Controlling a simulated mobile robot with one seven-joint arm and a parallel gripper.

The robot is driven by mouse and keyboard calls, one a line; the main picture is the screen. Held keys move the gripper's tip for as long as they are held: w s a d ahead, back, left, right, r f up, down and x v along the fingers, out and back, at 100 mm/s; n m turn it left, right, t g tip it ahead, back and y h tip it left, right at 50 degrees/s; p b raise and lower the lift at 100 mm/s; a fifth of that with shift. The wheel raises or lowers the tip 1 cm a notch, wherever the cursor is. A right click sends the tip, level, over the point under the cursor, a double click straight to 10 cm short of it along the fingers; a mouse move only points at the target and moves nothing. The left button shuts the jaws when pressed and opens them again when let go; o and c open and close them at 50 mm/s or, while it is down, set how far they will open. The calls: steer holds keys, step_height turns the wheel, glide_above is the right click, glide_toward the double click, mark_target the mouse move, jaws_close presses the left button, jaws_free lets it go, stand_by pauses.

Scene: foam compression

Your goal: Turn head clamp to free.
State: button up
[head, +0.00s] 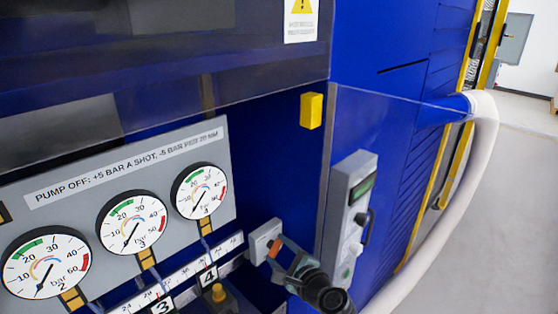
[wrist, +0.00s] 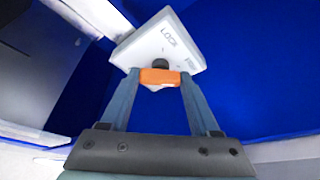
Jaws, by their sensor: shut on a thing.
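The head clamp is a light grey box (head: 262,240) on the blue machine wall, right of the gauge panel. In the wrist view its plate (wrist: 165,42) is tilted and reads LOCK, with a second word partly visible at its right corner. An orange handle (wrist: 158,77) sits on a dark round hub below the lettering. My gripper (wrist: 159,80) is shut on the orange handle, one finger at each end. In the head view my gripper (head: 281,252) reaches the clamp from the lower right and hides part of it.
Several round gauges (head: 133,222) stand left under a PUMP OFF label. A numbered scale strip (head: 185,278) runs below them. A grey control box (head: 350,215) with a dark handle is close right of my gripper. A thick pale hose (head: 470,180) hangs further right; open floor (head: 515,160) lies beyond.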

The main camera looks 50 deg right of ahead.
steer(key=shift+f, duration=0.1)
stand_by(0.4)
steer(key=o, duration=1.4)
steer(key=shift+c, duration=0.2)
steer(key=shift+s, duration=0.15)
steer(key=b+v, duration=0.1)
steer(key=v, duration=1.2)
